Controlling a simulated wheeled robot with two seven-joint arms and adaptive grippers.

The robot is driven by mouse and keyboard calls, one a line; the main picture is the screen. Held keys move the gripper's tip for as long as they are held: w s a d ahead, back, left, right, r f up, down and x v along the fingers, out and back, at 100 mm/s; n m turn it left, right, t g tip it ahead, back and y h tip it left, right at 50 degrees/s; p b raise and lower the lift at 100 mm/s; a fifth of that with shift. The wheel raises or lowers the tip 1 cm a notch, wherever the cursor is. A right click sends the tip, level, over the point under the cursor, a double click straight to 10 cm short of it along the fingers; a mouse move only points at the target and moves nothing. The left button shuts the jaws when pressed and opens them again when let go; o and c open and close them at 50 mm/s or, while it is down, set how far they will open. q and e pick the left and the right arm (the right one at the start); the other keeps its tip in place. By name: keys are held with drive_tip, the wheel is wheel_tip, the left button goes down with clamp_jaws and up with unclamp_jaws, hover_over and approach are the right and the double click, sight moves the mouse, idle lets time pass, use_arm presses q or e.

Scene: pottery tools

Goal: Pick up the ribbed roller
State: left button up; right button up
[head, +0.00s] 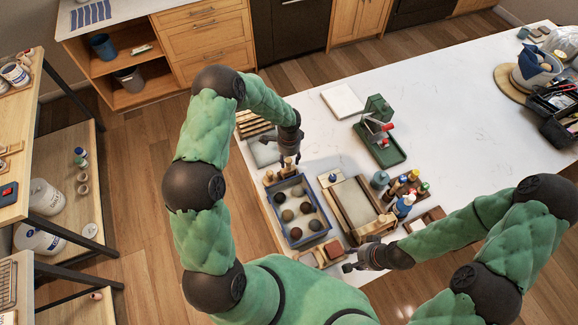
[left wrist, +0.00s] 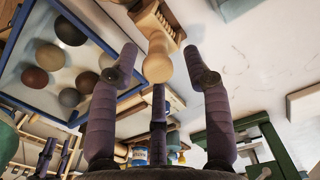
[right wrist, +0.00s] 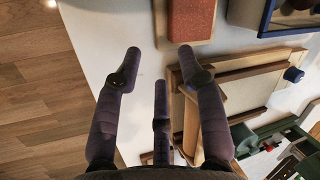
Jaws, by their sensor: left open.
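A light wooden piece with a rounded handle end (left wrist: 157,62) sits between my left fingertips in the left wrist view. Behind it is a wooden part with ribs (left wrist: 152,20); together they look like the ribbed roller, partly hidden. In the head view its wood (head: 288,164) shows just below my left gripper (head: 289,152), by the blue tray's far end. My left gripper (left wrist: 160,56) is open, its fingers spread either side of the handle without visible grip. My right gripper (head: 350,267), also in the right wrist view (right wrist: 158,58), is open and empty near the table's front edge.
A blue-rimmed tray (head: 275,218) of several clay balls stands beside the roller. A wooden framed board (head: 352,208), a green press (head: 380,140), bottles (head: 404,205) and a red-brown block (right wrist: 192,18) stand nearby. The far right middle of the table is clear.

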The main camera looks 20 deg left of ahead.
sight(289, 165)
use_arm(q)
drive_tip(key=shift+f+p, duration=0.6)
drive_tip(key=shift+f, duration=1.6)
drive_tip(key=shift+s, duration=0.1)
clamp_jaws()
